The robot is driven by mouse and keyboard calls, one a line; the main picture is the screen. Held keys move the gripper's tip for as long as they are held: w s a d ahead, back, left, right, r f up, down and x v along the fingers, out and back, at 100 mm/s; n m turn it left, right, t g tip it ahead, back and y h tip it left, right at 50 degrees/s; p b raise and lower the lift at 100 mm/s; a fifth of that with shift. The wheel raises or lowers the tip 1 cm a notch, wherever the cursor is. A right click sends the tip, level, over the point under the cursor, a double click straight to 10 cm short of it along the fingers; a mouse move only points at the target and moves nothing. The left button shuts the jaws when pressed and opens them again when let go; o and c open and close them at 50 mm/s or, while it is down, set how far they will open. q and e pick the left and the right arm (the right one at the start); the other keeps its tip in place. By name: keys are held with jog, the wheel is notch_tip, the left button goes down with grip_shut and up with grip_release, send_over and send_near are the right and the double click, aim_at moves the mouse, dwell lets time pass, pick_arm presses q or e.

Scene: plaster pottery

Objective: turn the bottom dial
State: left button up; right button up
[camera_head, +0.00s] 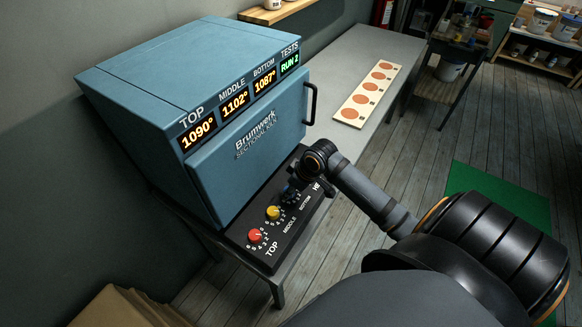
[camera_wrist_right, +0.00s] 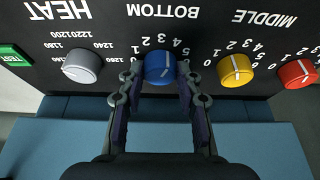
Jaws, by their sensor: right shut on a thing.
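The blue bottom dial (camera_wrist_right: 159,66) sits on the black control panel below the upside-down BOTTOM label in the right wrist view. My right gripper (camera_wrist_right: 161,84) has a finger on each side of this dial and is shut on it. In the head view my right gripper (camera_head: 293,184) is at the panel and largely hides the blue dial. The yellow middle dial (camera_head: 273,213) and red top dial (camera_head: 256,235) are uncovered beside it. My left gripper is not in view.
The blue kiln (camera_head: 185,75) shows 1090° top, 1102° middle, 1087° bottom and RUN 2. Its door handle (camera_head: 312,103) juts out above the panel. A silver HEAT dial (camera_wrist_right: 82,66) is beside the blue dial. A board with orange discs (camera_head: 367,95) lies on the grey table.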

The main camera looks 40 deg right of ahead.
aim_at(297, 200)
jog(key=shift+m+h+p, duration=0.3)
jog(key=shift+m+p, duration=0.3)
jog(key=shift+m, duration=0.1)
jog(key=o, duration=1.1)
jog(key=shift+o, duration=0.2)
jog(key=shift+s+r, duration=0.15)
jog(key=shift+r, duration=0.25)
jog(key=v, duration=0.5)
jog(key=shift+s+d+r, duration=0.15)
jog(key=shift+s+r, duration=0.05)
jog(key=shift+r, duration=0.05)
jog(key=shift+s+r, duration=0.2)
jog(key=shift+r, duration=0.25)
